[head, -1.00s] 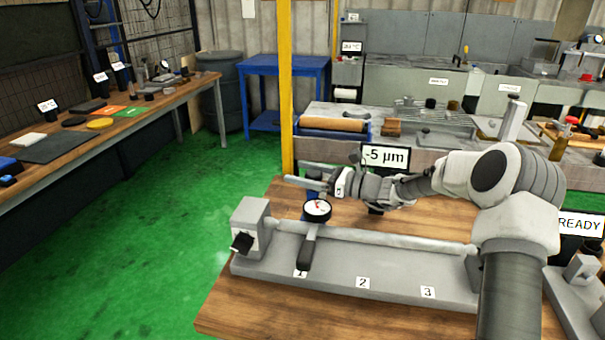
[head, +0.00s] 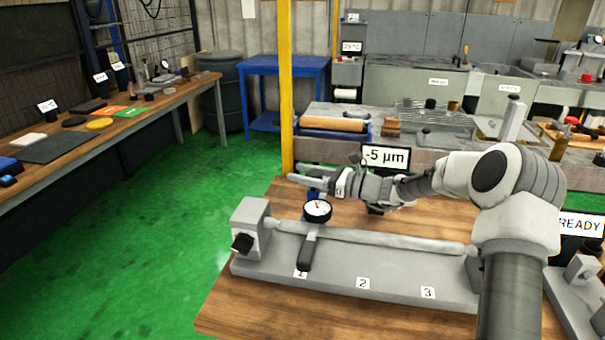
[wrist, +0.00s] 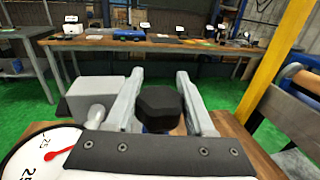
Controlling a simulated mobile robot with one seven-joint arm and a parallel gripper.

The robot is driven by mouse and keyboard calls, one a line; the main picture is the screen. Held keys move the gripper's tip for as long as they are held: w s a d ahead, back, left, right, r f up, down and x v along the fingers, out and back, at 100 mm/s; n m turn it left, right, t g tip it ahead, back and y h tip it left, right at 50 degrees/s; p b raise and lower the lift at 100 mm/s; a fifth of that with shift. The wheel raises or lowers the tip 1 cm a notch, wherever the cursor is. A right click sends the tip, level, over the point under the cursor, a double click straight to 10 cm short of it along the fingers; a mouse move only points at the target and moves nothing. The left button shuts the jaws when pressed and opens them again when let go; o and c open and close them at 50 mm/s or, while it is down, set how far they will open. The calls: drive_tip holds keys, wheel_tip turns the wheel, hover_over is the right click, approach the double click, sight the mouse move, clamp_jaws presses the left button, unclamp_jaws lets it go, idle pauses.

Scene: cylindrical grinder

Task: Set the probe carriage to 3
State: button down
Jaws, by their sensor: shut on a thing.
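The probe carriage (head: 306,252) has a dark handle and a round white dial gauge (head: 317,209) with a red needle. It stands at label 1 (head: 300,273) on the grey bed (head: 330,267). Label 2 (head: 362,283) and label 3 (head: 428,292) are to its right. The dial also shows at lower left in the wrist view (wrist: 38,158). My gripper (head: 300,180) is behind the dial, above the bench. It is shut on a black hexagonal knob (wrist: 159,106) with blue beneath it, between the two fingers. The knob's lower part is hidden.
A cylindrical bar (head: 370,238) runs along the bed from the grey headstock (head: 250,225). A display reading -5 µm (head: 385,157) stands behind my gripper. A READY screen (head: 580,224) is at right. Bare wooden bench (head: 260,305) lies in front of the bed.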

drive_tip(key=w+d+p+v, duration=0.1)
drive_tip(key=w+p+v, duration=0.2)
drive_tip(key=v, duration=1.4)
drive_tip(key=shift+p, duration=0.4)
drive_tip(key=shift+f, duration=0.1)
drive_tip(key=shift+c, duration=1.3)
unclamp_jaws()
drive_tip(key=s+d+r+p, duration=0.1)
drive_tip(key=s+d+r, duration=0.5)
drive_tip(key=d+r, duration=0.4)
drive_tip(key=shift+r, duration=0.55)
